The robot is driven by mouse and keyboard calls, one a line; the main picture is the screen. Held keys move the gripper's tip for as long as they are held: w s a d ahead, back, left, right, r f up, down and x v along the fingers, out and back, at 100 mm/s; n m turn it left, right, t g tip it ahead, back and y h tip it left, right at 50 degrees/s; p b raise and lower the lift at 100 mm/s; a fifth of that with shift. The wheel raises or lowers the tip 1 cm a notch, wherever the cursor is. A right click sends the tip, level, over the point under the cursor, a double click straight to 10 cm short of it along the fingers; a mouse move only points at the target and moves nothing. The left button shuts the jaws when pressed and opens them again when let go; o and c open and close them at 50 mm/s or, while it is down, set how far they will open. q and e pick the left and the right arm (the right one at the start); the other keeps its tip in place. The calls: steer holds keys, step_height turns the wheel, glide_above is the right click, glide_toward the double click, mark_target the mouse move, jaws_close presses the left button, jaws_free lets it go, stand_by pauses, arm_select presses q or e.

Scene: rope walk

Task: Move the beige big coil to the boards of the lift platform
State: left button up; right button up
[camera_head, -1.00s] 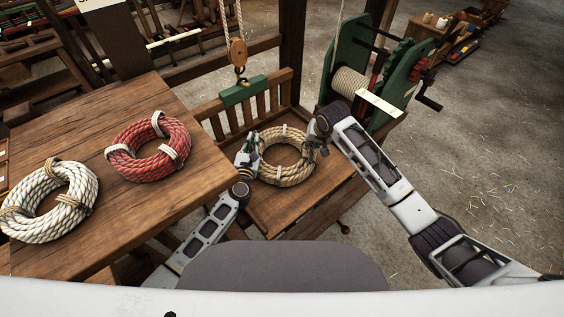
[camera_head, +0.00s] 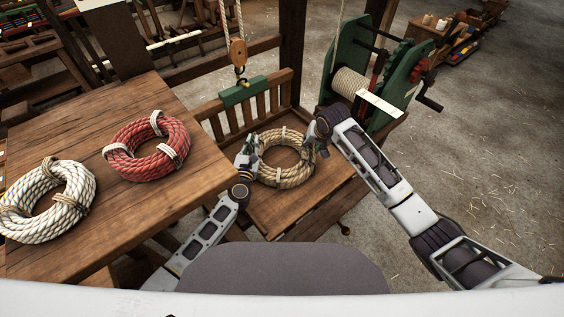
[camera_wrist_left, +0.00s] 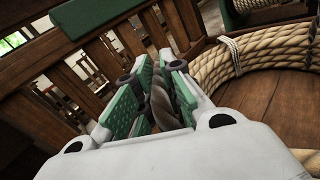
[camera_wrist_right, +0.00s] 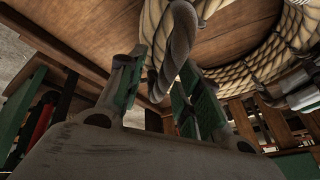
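The beige big coil (camera_head: 289,177) is over the boards of the lift platform (camera_head: 268,213), lying flat; the head view shows no clear gap under it. My left gripper (camera_head: 247,158) is at its left side. In the left wrist view its green-padded fingers (camera_wrist_left: 160,88) close on a darker rope strand (camera_wrist_left: 161,105), with the coil (camera_wrist_left: 255,55) to the right. My right gripper (camera_head: 322,143) is at the coil's right side. In the right wrist view its fingers (camera_wrist_right: 157,75) are around a rope loop (camera_wrist_right: 178,40) at the coil (camera_wrist_right: 245,50).
A wooden table (camera_head: 130,210) on the left carries a red coil (camera_head: 146,148) and a white coil (camera_head: 75,182). A green winch (camera_head: 370,80) stands behind the platform on the right. A pulley block (camera_head: 238,52) hangs above the platform's slatted rail. Open floor lies right.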

mark_target(250, 152)
arm_select(q)
steer(key=shift+s+a, duration=0.15)
steer(key=shift+s, duration=2.4)
steer(key=o, duration=0.4)
steer(key=shift+s, duration=0.35)
steer(key=shift+c, duration=0.2)
steer(key=s, duration=0.6)
steer(key=shift+a, duration=0.4)
steer(key=shift+s, duration=0.1)
arm_select(e)
steer(key=o, duration=0.8)
steer(key=shift+s+r, duration=0.1)
steer(key=shift+r, duration=0.05)
steer(key=shift+v, duration=5.85)
